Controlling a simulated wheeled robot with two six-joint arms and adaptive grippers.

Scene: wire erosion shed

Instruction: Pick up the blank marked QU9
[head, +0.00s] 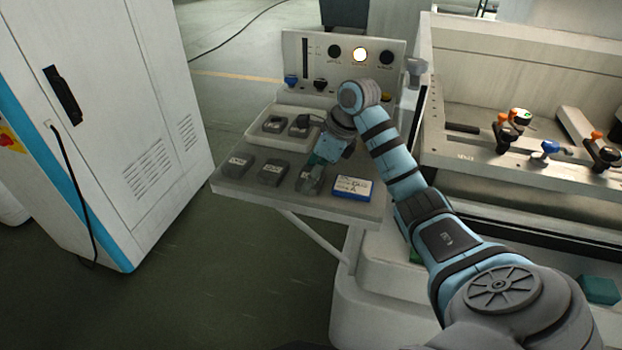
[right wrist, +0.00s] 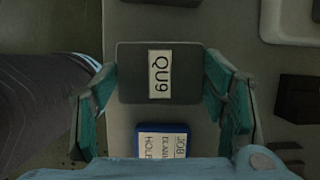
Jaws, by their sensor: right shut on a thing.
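The blank marked QU9 (right wrist: 160,72) is a dark grey block with a white label, seen from above in the right wrist view. My right gripper (right wrist: 161,90) has one teal-padded finger against each side of it and is shut on it. In the head view my right gripper (head: 314,168) reaches down over this blank (head: 308,186), at the right end of a row of blanks and partly covered by the fingers. I cannot tell whether it touches the shelf. My left gripper is not in view.
Two other dark blanks (head: 235,163) (head: 271,172) lie to its left on the grey shelf (head: 225,186). A white tray (head: 262,140) with dark pieces and a control panel (head: 343,62) stand behind.

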